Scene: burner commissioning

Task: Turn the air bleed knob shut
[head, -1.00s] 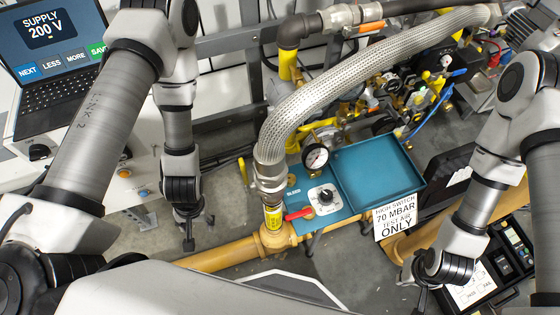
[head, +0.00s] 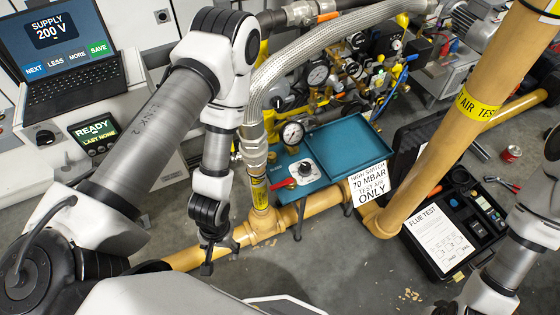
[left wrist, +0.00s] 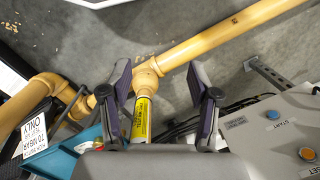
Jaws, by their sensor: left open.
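The teal panel (head: 325,178) carries a black knob (head: 305,170) on a white dial plate. I cannot read its label, so I cannot tell if it is the air bleed knob. A red lever (head: 285,183) is left of it and a round gauge (head: 292,132) stands behind. My left gripper (head: 207,262) hangs to the left of the panel, in front of the yellow pipe, apart from the knob. In the left wrist view its two fingers (left wrist: 158,68) are spread with nothing held; the knob is not visible there.
A braided hose (head: 285,72) rises at the panel's left. A yellow pipe (head: 325,200) runs along its front and a thick one (head: 440,140) slants up at the right. A sign (head: 371,187) hangs at the panel's corner. An open flue test case (head: 440,236) lies right.

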